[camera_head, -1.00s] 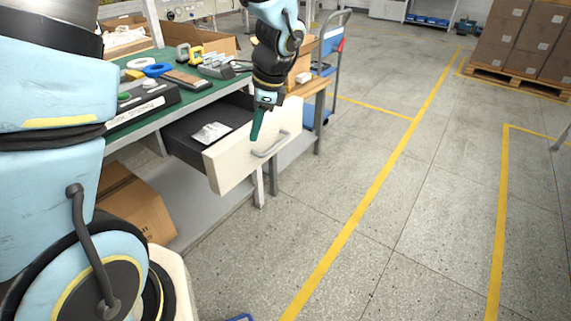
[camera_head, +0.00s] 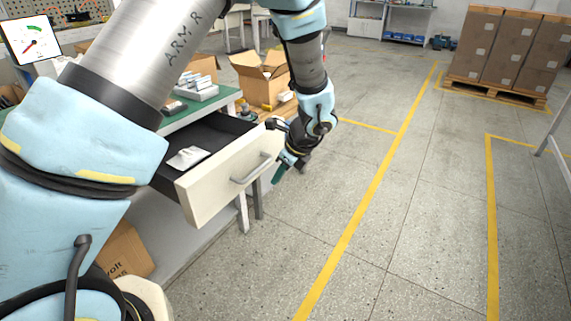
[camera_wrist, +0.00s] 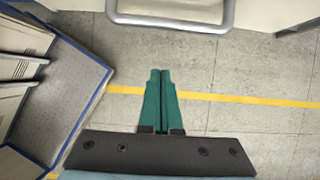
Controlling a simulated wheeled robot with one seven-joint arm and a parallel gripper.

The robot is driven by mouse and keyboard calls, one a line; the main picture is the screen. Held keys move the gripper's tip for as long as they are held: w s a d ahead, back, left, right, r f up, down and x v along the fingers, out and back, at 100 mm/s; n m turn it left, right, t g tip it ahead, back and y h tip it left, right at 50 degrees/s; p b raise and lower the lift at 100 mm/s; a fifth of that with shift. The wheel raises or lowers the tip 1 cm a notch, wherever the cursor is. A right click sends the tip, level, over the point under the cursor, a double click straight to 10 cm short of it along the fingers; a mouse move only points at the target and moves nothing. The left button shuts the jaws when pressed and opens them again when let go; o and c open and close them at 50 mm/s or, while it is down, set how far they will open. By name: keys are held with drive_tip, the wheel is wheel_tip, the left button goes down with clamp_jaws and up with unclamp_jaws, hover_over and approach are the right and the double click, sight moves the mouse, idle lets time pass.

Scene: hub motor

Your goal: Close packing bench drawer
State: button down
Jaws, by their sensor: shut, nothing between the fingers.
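The packing bench drawer (camera_head: 221,180) stands pulled out from under the green-topped bench (camera_head: 196,110) in the head view. It has a cream front, a dark inside and a grey bar handle (camera_head: 251,169). A white packet (camera_head: 188,157) lies inside it. My gripper (camera_head: 278,174) is in front of the drawer, just right of the handle, with its green fingers together and empty. In the wrist view the fingers (camera_wrist: 160,75) point towards the handle (camera_wrist: 172,22) at the top edge, with floor visible between. I cannot tell whether they touch the drawer.
An open cardboard box (camera_head: 262,82) stands behind the drawer. A blue-edged cart or platform (camera_wrist: 68,95) is at the left in the wrist view. The floor right of the drawer is clear up to the pallet of boxes (camera_head: 508,50) at the back right.

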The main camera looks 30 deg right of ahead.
drive_tip(key=shift+w+a+r+p, duration=0.2)
drive_tip(key=shift+w+a, duration=0.3)
drive_tip(key=shift+w, duration=0.35)
drive_tip(key=shift+w+a+r+p, duration=0.2)
drive_tip(key=shift+w+a, duration=0.3)
drive_tip(key=shift+w, duration=0.35)
drive_tip(key=w+a+p, duration=0.2)
drive_tip(key=w+a, duration=0.2)
drive_tip(key=w, duration=0.3)
drive_tip(key=w+a+p, duration=0.2)
drive_tip(key=w+a, duration=0.2)
drive_tip(key=w, duration=0.3)
drive_tip(key=w+a+p, duration=0.2)
drive_tip(key=w+a, duration=0.2)
drive_tip(key=w, duration=0.3)
drive_tip(key=shift+w, duration=0.25)
